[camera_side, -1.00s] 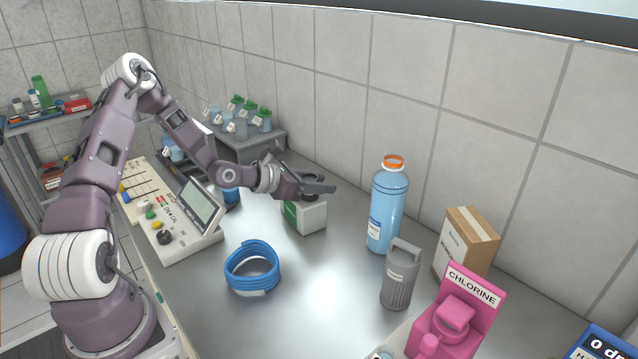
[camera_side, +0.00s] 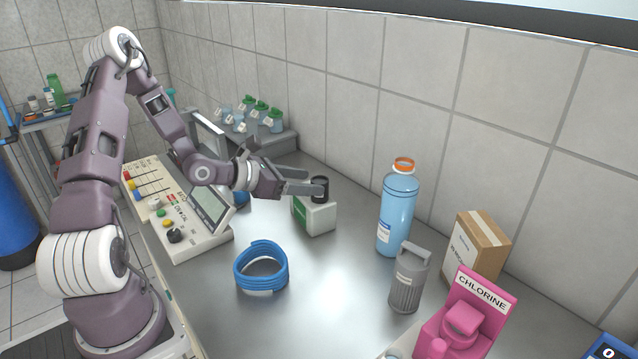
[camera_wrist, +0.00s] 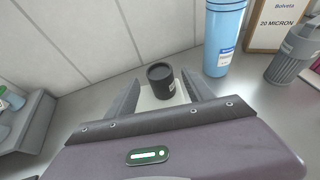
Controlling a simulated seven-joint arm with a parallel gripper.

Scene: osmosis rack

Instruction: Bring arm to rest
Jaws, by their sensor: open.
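My gripper (camera_side: 303,180) is open and empty, held above the bench, with its fingers pointing right in the side view. A white and green box (camera_side: 318,215) stands on the bench just beyond and below the fingertips. A small black cylinder (camera_side: 320,190) sits upright on top of the box. In the wrist view the black cylinder (camera_wrist: 160,82) appears between the two fingers, ahead of them, with clear gaps on both sides. My arm is folded, with the elbow raised at the upper left.
A control panel (camera_side: 190,235) lies under my forearm. A blue coiled hose (camera_side: 261,268) lies in front. To the right stand a blue bottle (camera_side: 397,212), a grey canister (camera_side: 410,280), a cardboard box (camera_side: 474,248) and a pink chlorine unit (camera_side: 470,315). Bottles with green caps (camera_side: 262,115) stand behind.

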